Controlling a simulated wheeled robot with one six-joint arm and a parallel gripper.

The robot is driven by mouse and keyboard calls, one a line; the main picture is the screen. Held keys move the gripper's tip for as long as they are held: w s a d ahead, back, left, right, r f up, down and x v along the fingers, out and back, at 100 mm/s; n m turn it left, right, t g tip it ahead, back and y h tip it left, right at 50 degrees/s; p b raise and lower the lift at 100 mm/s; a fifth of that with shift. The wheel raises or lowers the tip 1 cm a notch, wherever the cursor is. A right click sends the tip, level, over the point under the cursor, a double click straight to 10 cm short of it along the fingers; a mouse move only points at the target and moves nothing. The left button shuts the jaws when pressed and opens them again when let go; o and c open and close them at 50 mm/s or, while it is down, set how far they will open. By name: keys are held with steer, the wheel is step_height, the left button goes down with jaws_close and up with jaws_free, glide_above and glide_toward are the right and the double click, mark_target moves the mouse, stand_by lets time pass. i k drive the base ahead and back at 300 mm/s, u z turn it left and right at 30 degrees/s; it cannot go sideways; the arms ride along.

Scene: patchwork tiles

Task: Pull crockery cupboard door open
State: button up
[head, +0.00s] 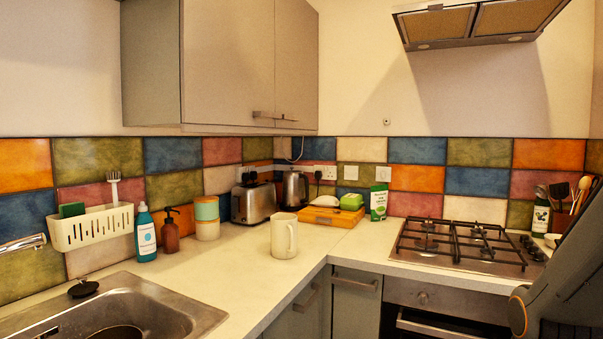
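A grey wall cupboard (152,65) hangs at the upper left, above the tiles. Its wide front door (230,62) and a second door (297,70) to the right both look shut. A bar handle (263,114) is at the lower right of the wide door, and another handle (286,117) is on the second door. Grey base cupboards with a door (354,305) and a bar handle (355,282) stand under the worktop. No label shows which cupboard holds crockery. My gripper is not in view; only part of my dark arm shows at the lower right.
The worktop (225,265) below the wall cupboard holds a white jug (284,236), a toaster (257,202), a kettle (295,189) and bottles. A sink (150,310) is at front left, a gas hob (465,247) at right. An extractor hood (480,22) hangs at upper right.

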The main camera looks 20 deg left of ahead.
mark_target(227, 57)
steer(key=u, duration=0.2)
steer(key=i, duration=1.65)
steer(key=u, duration=0.15)
